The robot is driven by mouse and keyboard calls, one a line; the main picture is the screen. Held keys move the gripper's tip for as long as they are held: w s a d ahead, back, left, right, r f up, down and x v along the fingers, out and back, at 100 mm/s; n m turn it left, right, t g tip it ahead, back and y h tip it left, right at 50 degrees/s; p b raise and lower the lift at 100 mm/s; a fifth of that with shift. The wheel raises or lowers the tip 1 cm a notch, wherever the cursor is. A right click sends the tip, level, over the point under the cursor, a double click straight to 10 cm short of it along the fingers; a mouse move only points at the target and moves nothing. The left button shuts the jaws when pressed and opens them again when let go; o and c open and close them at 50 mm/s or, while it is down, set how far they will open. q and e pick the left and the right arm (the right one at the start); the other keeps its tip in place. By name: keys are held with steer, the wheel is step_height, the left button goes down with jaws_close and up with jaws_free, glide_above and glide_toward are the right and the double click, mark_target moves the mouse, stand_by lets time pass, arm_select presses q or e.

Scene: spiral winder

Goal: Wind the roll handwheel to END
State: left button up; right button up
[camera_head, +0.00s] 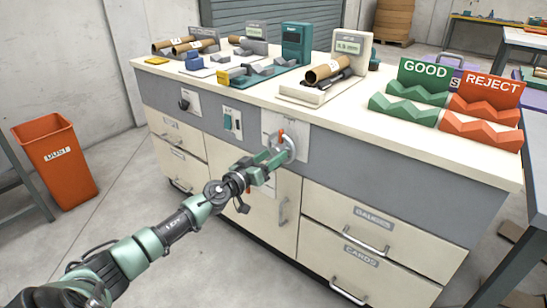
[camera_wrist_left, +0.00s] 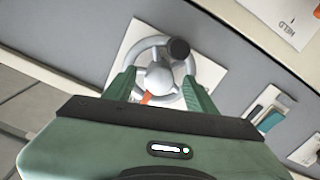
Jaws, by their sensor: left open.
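The grey handwheel (camera_head: 290,146) sits on a white plate (camera_head: 272,123) on the front of the cream and grey cabinet. In the left wrist view the handwheel (camera_wrist_left: 140,52) shows its round hub, a dark knob (camera_wrist_left: 179,48) at its upper right and an orange marker (camera_wrist_left: 147,98) below the hub. My left gripper (camera_head: 274,158) is at the handwheel with its green fingers open. In the wrist view the fingers of the left gripper (camera_wrist_left: 160,88) lie on either side of the hub, overlapping the rim; I cannot tell if they touch it. The END mark is not readable. My right gripper is not in view.
A switch panel (camera_head: 232,122) and a black knob (camera_head: 184,104) are left of the handwheel. Drawer handles (camera_head: 282,210) stick out below. The worktop holds cardboard rolls (camera_head: 324,70), instruments and the GOOD (camera_head: 425,72) and REJECT (camera_head: 487,88) racks. An orange bin (camera_head: 57,155) stands at left.

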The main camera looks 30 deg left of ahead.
arm_select(q)
steer(key=shift+w, duration=0.6)
jaws_close()
